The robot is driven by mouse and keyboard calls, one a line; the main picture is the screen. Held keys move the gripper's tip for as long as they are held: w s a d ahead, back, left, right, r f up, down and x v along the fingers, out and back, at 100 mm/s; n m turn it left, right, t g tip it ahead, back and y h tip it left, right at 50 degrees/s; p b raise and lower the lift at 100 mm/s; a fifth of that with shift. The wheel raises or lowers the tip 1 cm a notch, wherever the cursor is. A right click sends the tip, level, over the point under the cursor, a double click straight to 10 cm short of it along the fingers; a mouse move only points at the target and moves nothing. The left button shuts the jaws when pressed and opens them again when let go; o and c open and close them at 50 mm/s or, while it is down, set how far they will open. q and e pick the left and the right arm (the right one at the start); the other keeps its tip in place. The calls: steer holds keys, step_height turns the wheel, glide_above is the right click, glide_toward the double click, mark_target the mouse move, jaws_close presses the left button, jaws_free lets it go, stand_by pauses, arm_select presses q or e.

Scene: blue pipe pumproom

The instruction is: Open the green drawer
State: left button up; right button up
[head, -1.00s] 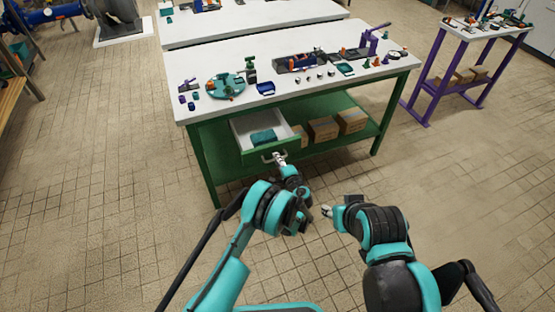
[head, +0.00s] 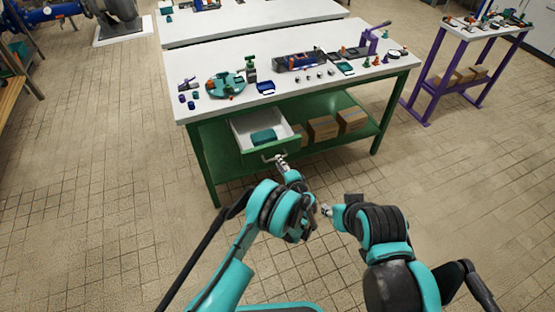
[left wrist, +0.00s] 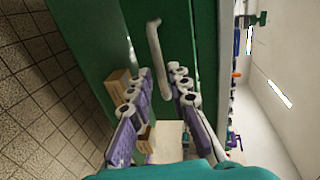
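The green drawer (head: 284,147) under the white-topped bench is pulled out, with its white inside and a teal item (head: 263,137) showing. Its pale bar handle (head: 272,158) is on the front; the handle also shows in the left wrist view (left wrist: 156,45). My left gripper (head: 282,163) is at the handle. In the left wrist view its fingers (left wrist: 161,72) stand apart, with the handle's near end between them and a gap showing. My right gripper (head: 327,211) is away from the drawer, over the floor; its fingers are too small to judge.
The bench top (head: 215,115) carries several small tools and parts. Cardboard boxes (head: 322,128) stand on the green lower shelf beside the drawer. A purple-legged table (head: 436,75) stands at the right. The tiled floor in front of the bench is clear.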

arm_select(q)
steer(key=v, duration=0.8)
steer(key=shift+s, duration=0.25)
steer(key=shift+r, duration=0.1)
steer(key=w+a+r+n+g, duration=0.2)
steer(key=a+r+n+g, duration=0.1)
steer(key=a+r, duration=0.65)
steer(key=s+a+r+n+g, duration=0.3)
steer(key=s+a+r+n, duration=0.15)
steer(key=a+r, duration=0.45)
steer(key=s+a+r+n+h, duration=0.1)
steer(key=s+a+r+n, duration=0.1)
steer(key=s, duration=0.6)
steer(key=s+a+r+n+g+h, duration=0.1)
steer(key=s+a+r+n+h, duration=0.1)
steer(key=s, duration=0.7)
steer(key=s+a+r+n+h, duration=0.1)
steer(key=s+a+r+n, duration=0.1)
steer(key=s, duration=0.7)
steer(key=shift+a+n+g+h, duration=0.3)
steer(key=shift+a+n+h, duration=0.15)
steer(key=shift+a, duration=0.55)
